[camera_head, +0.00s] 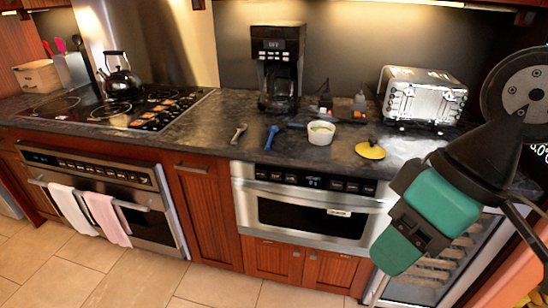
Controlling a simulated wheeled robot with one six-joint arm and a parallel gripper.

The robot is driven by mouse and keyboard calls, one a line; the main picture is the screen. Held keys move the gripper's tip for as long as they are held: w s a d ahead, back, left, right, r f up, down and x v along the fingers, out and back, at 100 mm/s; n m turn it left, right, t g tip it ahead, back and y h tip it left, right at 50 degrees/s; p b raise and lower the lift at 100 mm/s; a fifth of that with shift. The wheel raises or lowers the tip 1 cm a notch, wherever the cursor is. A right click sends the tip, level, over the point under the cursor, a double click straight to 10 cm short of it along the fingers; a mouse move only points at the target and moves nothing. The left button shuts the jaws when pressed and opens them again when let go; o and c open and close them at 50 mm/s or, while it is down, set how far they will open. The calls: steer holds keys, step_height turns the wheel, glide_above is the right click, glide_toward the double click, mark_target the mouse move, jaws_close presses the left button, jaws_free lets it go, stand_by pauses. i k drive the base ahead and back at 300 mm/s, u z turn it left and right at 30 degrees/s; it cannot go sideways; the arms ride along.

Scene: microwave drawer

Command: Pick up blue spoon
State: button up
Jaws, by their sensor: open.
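The blue spoon (271,136) lies on the dark countertop, left of a white bowl (320,133). My gripper (416,228), teal and black, hangs at the right in front of the counter's edge. It is open, well to the right of the spoon and nearer the camera. Nothing shows in it. It covers part of the appliance front behind it.
A grey metal utensil (239,133) lies left of the spoon, and a yellow lid (370,150) lies right of the bowl. A black coffee maker (278,70) and a silver toaster oven (421,97) stand behind. A kettle (119,77) sits on the cooktop at left.

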mark_target(273, 129)
steer(key=u, duration=1.5)
steer(key=i, duration=1.35)
steer(key=z, duration=0.85)
steer(key=i, duration=0.55)
steer(key=z, duration=0.65)
